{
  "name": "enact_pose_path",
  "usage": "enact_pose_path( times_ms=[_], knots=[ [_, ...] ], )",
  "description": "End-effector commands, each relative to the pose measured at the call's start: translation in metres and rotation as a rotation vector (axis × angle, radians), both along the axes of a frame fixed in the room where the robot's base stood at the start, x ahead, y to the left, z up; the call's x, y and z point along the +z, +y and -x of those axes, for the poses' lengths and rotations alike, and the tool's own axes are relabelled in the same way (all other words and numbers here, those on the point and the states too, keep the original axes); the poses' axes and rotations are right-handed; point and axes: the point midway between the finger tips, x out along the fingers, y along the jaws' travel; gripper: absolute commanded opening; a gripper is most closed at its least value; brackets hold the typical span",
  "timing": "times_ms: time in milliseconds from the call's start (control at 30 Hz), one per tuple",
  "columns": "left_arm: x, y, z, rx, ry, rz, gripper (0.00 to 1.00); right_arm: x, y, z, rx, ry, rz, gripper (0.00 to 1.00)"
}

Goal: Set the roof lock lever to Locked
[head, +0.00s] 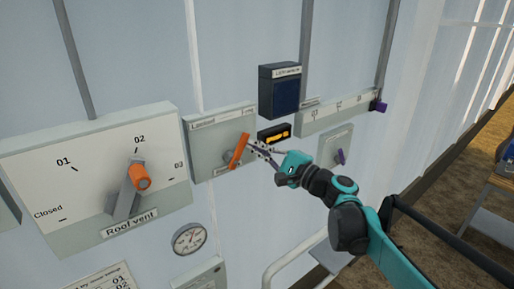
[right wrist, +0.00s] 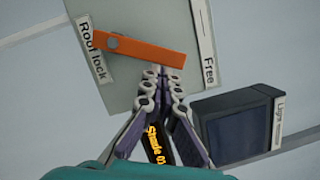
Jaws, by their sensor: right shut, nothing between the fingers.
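The roof lock lever (head: 239,150) is an orange bar on a pale panel (head: 204,165). In the head view it points up and slightly right, away from the "Locked" label (head: 203,122) at the upper left. In the right wrist view the lever (right wrist: 145,51) spans the panel, its free end towards the "Free" label (right wrist: 208,68). My right gripper (head: 252,146) is shut and empty, its fingertips (right wrist: 160,72) right beside the lever's edge. I cannot tell whether they touch it. My left gripper is not in view.
A dark light sensor box (head: 279,92) and a small lit display (head: 274,134) sit close to my right gripper. The roof vent dial (head: 75,165) with its orange-tipped handle is at left. A gauge (head: 189,238) is below. A purple knob (head: 340,157) is at right.

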Motion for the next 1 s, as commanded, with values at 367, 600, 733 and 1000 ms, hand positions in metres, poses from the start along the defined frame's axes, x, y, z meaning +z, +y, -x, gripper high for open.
enact_pose_path(
  times_ms=[367, 600, 733, 1000],
  knots=[
    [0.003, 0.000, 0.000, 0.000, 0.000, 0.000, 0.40, 0.003, 0.002, 0.002, 0.002, -0.036, 0.052, 0.00],
    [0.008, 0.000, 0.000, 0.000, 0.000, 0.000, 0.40, 0.010, 0.007, 0.005, 0.001, -0.103, 0.143, 0.00],
    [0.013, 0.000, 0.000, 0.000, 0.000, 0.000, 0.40, 0.015, 0.011, 0.008, 0.003, -0.164, 0.228, 0.00],
    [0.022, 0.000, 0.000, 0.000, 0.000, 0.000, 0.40, 0.024, 0.023, 0.017, 0.002, -0.317, 0.437, 0.00]
  ],
)
